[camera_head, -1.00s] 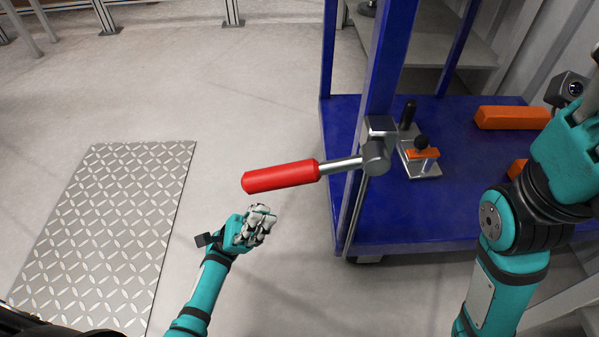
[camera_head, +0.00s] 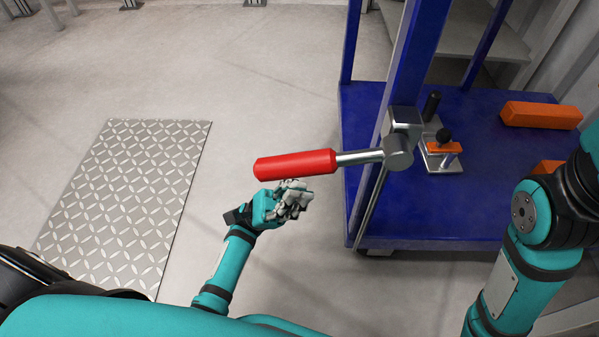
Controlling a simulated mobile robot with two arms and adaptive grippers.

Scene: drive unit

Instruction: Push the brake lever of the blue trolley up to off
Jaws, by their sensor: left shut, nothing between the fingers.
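The brake lever has a red grip (camera_head: 295,165) on a metal rod that runs to a pivot (camera_head: 398,152) on the post of the blue trolley (camera_head: 425,205). The lever points left from the pivot and looks close to level, its grip end slightly lower in the picture. My left gripper (camera_head: 296,196) is shut and empty, just below the grip in the picture. I cannot tell whether it touches the grip. My right arm (camera_head: 530,215) comes in at the right edge; its gripper is out of view.
On the trolley deck lie an orange block (camera_head: 540,115) and a clamp with an orange part (camera_head: 443,147). A second orange piece is partly hidden by my right arm. A metal tread plate (camera_head: 130,195) lies on the floor at left. The floor between plate and trolley is clear.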

